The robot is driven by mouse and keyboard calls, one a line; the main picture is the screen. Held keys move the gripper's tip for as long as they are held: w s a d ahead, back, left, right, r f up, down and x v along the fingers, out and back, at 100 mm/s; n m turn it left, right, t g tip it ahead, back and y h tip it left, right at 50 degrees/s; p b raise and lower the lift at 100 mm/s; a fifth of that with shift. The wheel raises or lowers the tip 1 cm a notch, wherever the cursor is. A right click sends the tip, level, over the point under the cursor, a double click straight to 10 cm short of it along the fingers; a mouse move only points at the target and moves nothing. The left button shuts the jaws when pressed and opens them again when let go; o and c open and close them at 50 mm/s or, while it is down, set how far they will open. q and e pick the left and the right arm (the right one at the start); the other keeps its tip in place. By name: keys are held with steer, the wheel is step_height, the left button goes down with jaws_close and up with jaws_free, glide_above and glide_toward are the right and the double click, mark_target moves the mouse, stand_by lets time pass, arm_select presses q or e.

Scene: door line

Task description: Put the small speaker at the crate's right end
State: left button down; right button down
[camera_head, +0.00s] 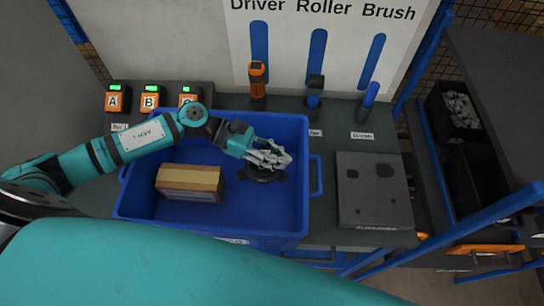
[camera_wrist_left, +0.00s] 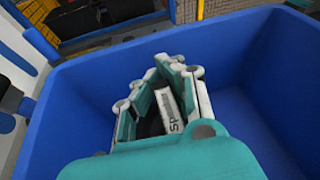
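The blue crate (camera_head: 128,199) stands on the dark bench. My left gripper (camera_head: 277,158) is low inside its right end, fingers angled to the right. A black item (camera_head: 262,175), seemingly the small speaker, is under and between the fingers, partly hidden by them. In the left wrist view a white label (camera_wrist_left: 165,108) with the letters "SP" shows between the two fingers of the left gripper (camera_wrist_left: 163,75). The fingers flank the item closely; I cannot tell whether they press on it. My right gripper is not in view.
A cardboard-coloured box (camera_head: 189,182) lies in the crate's left half. A grey case (camera_head: 373,195) stands right of the crate. Orange A, B and C units (camera_head: 151,99) and upright tools (camera_head: 257,84) line the back. The crate floor front right is bare.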

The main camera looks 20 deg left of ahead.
arm_select(q)
step_height(320, 180, down, 6)
steer(key=shift+r+p, duration=0.2)
steer(key=shift+p, duration=0.45)
steer(key=shift+f+b, duration=0.7)
steer(key=shift+b, duration=0.25)
steer(key=c, duration=1.5)
jaws_free()
steer(key=shift+r, duration=0.1)
